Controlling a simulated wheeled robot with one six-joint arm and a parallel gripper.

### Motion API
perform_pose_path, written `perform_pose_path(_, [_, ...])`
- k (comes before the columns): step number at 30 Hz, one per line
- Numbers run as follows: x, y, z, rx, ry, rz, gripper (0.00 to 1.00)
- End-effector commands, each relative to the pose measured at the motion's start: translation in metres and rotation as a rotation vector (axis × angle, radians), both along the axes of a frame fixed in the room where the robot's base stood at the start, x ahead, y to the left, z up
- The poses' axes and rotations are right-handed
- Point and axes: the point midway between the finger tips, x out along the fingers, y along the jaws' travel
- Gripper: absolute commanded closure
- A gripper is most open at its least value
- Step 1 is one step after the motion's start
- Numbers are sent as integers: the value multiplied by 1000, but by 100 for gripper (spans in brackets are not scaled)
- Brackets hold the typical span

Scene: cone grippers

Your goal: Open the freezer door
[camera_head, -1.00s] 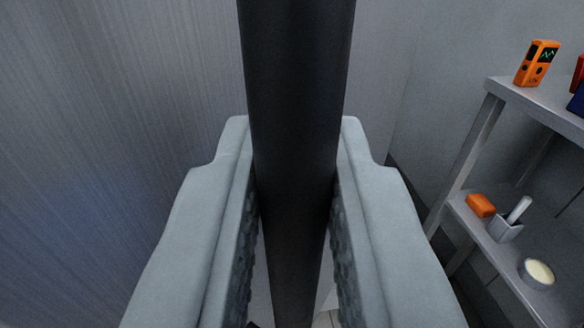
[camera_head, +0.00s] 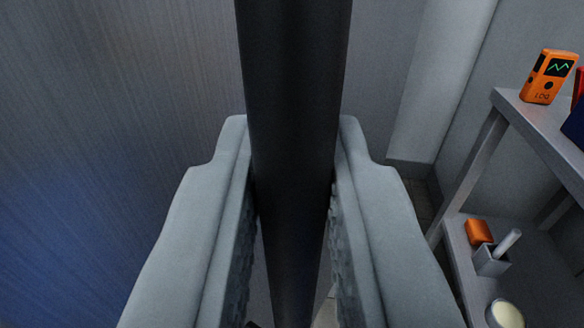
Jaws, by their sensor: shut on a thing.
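A long black bar handle (camera_head: 292,80) runs from the top edge down through the middle of the view. My gripper (camera_head: 293,165) has its two grey fingers on either side of the handle and is shut on it. The brushed grey metal freezer door (camera_head: 110,110) fills the left side behind the handle. The fingers and handle hide part of the door and the floor. I cannot tell from this view how far the door stands open.
A grey shelf unit (camera_head: 508,105) stands at the right. It bears an orange device (camera_head: 548,77), an orange block (camera_head: 478,232), a grey holder with a white stick (camera_head: 493,259) and a round cream-filled dish (camera_head: 505,314). A pale wall column (camera_head: 437,90) stands behind.

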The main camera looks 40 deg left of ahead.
Motion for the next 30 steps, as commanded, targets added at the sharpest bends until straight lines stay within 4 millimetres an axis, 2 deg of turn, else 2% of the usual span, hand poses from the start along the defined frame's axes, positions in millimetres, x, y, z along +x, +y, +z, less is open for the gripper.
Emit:
perform_pose_path(3, [10,-23,0,1,-2,39,100])
perform_pose_path(12, [27,-58,1,0,-3,118,100])
perform_pose_path(20, [33,-70,2,0,-3,148,100])
perform_pose_path(30, [34,-72,2,-1,-4,153,100])
